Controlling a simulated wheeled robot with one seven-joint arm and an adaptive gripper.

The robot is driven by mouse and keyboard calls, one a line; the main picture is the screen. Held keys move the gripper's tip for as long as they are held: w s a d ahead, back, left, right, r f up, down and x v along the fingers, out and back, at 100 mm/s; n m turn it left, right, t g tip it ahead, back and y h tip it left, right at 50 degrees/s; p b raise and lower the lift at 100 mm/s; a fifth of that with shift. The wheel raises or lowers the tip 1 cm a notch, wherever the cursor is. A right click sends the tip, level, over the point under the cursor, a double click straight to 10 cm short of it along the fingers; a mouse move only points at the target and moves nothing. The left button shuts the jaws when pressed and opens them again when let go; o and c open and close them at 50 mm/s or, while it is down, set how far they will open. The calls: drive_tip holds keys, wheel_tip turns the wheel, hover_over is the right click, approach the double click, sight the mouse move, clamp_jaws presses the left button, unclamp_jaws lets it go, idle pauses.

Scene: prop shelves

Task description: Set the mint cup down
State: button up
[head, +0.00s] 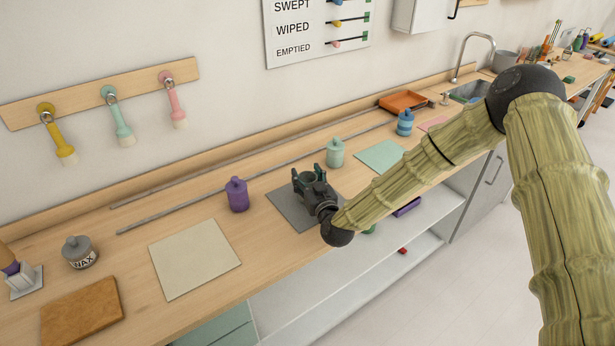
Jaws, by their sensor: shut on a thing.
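My gripper (312,186) is over the dark grey mat (290,207) on the wooden counter. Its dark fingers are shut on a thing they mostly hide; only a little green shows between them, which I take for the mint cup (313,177). I cannot tell whether its base touches the mat. A mint bottle (335,153) stands upright on the counter behind and right of my gripper, apart from it. A mint mat (380,156) lies bare to the right.
A purple bottle (237,195) stands left of the grey mat. A cream mat (194,259) lies bare further left. A blue bottle (404,123) and an orange tray (404,101) are at the back right. Metal rails (200,204) run along the counter behind.

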drive_tip(key=shift+f, duration=0.15)
drive_tip(key=o, duration=1.2)
